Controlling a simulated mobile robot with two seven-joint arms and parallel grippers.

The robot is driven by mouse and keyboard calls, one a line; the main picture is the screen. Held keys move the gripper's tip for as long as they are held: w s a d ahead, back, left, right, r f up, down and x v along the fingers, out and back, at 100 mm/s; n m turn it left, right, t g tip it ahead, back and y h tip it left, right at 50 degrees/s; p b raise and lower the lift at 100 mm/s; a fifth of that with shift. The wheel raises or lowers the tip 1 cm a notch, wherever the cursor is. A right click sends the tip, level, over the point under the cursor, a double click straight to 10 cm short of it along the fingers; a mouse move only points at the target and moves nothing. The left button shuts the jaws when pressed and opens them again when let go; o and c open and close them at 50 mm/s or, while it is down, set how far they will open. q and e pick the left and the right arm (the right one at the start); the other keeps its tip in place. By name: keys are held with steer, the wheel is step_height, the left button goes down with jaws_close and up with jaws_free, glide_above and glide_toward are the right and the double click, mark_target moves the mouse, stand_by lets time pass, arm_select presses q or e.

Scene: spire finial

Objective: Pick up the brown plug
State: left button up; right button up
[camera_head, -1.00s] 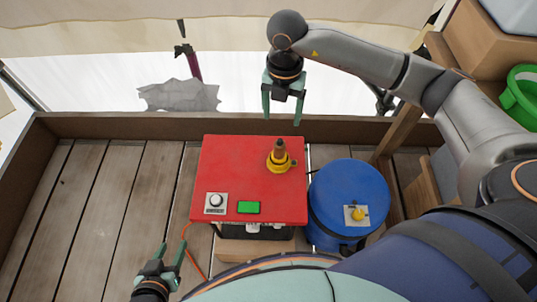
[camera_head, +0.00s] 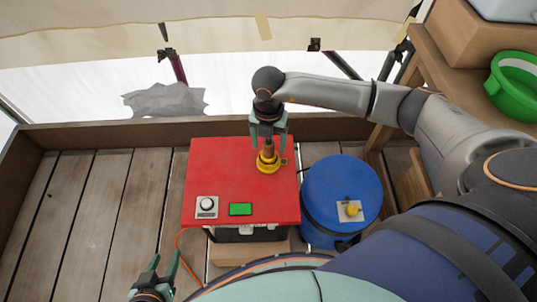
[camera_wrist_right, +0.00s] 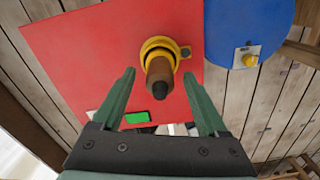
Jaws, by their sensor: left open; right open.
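The brown plug (camera_head: 268,154) stands upright in a yellow ring-shaped socket (camera_head: 268,166) on top of the red box (camera_head: 225,180). In the right wrist view the brown plug (camera_wrist_right: 159,78) points toward the camera, near the middle between the fingers. My right gripper (camera_head: 268,146) is open above the box, with a finger on either side of the plug's upper part in the head view. Whether the fingers touch the plug cannot be told, but the wrist view shows gaps. My left gripper (camera_head: 167,262) is open and empty, low at the front left of the box.
A blue drum (camera_head: 340,190) with a yellow knob (camera_head: 352,209) stands just right of the red box. The box top carries a white dial (camera_head: 207,206) and a green button (camera_head: 241,209). A green tub (camera_head: 515,90) sits on a shelf at right. The deck at left is clear.

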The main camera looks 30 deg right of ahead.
steer(key=shift+c, duration=0.2)
jaws_close()
stand_by(0.4)
stand_by(0.8)
